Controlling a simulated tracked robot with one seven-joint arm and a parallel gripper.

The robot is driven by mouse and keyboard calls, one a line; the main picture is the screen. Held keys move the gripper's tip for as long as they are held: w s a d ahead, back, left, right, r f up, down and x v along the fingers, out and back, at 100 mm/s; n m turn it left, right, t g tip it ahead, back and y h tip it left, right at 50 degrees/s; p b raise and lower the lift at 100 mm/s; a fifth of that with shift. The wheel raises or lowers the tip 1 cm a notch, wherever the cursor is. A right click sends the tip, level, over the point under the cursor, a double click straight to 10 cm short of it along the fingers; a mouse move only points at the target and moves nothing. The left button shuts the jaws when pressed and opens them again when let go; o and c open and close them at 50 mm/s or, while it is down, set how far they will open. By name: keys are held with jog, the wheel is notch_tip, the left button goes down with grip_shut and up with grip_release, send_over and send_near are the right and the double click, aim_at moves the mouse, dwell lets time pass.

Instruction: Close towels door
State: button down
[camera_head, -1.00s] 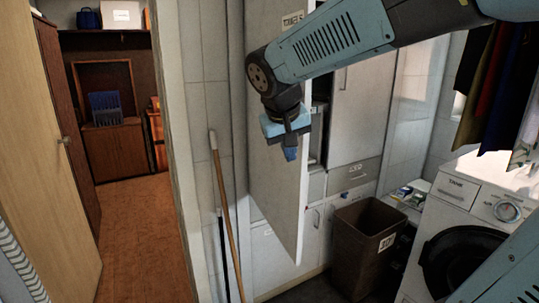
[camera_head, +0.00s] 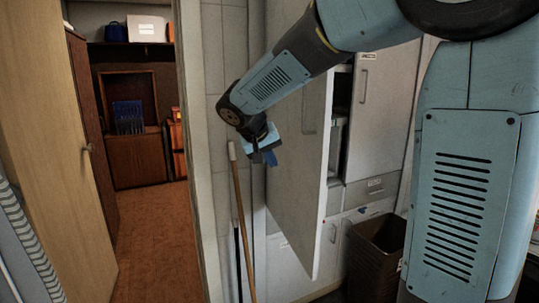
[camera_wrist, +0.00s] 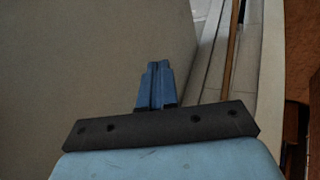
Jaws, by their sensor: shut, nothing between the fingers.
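The towels door (camera_head: 302,190) is a tall pale cabinet door standing ajar, with its free edge swung out toward me and a dark gap (camera_head: 343,95) on its right. My gripper (camera_head: 270,158) is shut and empty, beside the left part of the door's outer face. In the wrist view, the blue fingers (camera_wrist: 157,75) are together, with the large grey-beige door panel (camera_wrist: 80,60) filling the left. I cannot tell whether the fingertips touch the door. The door's label is hidden behind my arm.
A wooden broom handle (camera_head: 239,205) leans against the wall just left of the door. A brown bin (camera_head: 378,255) stands right of it. Another tall cabinet door (camera_head: 382,110) is shut. An open doorway (camera_head: 150,230) lies at left, with a light wooden door (camera_head: 50,130).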

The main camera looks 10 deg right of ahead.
aim_at(295, 178)
jog(key=shift+w+d+f, duration=0.45)
jog(key=shift+d+f, duration=0.3)
jog(key=shift+d, duration=0.3)
jog(key=shift+w+d+f, duration=0.45)
jog(key=shift+d+f, duration=0.25)
jog(key=shift+d, duration=0.35)
jog(key=shift+w+d+f, duration=0.45)
jog(key=shift+d+f, duration=0.3)
jog(key=shift+d, duration=0.3)
